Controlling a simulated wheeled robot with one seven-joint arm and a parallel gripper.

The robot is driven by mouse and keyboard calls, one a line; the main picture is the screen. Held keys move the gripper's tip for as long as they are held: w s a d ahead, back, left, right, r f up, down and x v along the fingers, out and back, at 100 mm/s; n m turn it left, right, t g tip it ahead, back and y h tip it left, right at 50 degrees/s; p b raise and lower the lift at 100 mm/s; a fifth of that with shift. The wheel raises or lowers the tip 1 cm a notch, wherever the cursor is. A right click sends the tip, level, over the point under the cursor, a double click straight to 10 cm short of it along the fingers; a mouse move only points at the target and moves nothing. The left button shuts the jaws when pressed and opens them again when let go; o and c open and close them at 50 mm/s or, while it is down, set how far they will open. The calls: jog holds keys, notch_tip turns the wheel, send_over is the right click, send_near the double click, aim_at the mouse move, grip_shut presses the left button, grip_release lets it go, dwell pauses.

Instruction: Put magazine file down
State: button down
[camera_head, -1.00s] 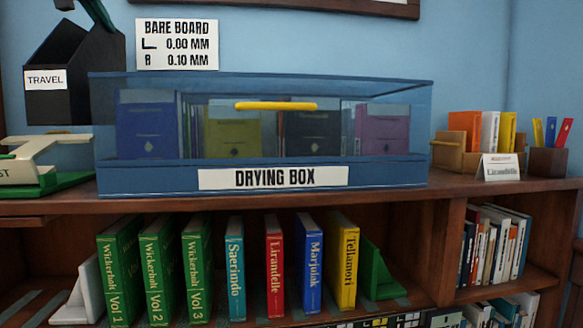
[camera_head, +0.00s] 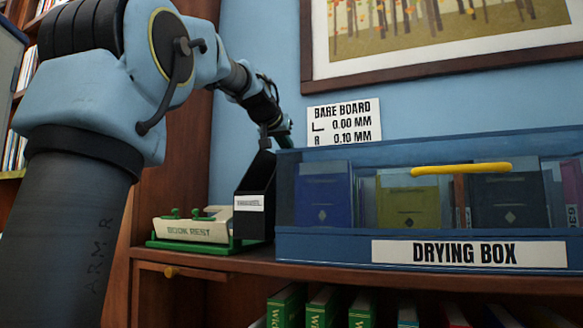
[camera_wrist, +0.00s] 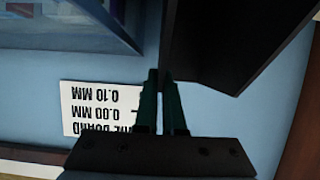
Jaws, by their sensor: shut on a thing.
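The black magazine file (camera_head: 257,182) stands upright between the book rest (camera_head: 190,230) and the drying box (camera_head: 330,242). A white label is on its front. My gripper (camera_head: 277,140) is at its top rear edge, shut on its thin wall. In the wrist view the two dark green fingers (camera_wrist: 162,78) pinch close together beside the file (camera_wrist: 225,35). The file's foot is close to the book rest's green base and the shelf top; I cannot tell whether it touches.
The drying box, with a yellow handle (camera_head: 460,169) and books inside, fills the right of the shelf top (camera_head: 310,272). A "BARE BOARD" sign (camera_head: 343,122) is on the wall behind. Green books (camera_head: 322,308) stand on the shelf below. A framed picture (camera_head: 450,35) hangs above.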

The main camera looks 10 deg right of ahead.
jog(key=shift+f, duration=1.85)
jog(key=shift+b, duration=0.3)
jog(key=shift+f, duration=0.25)
jog(key=c, duration=1)
grip_release()
jog(key=shift+r, duration=0.1)
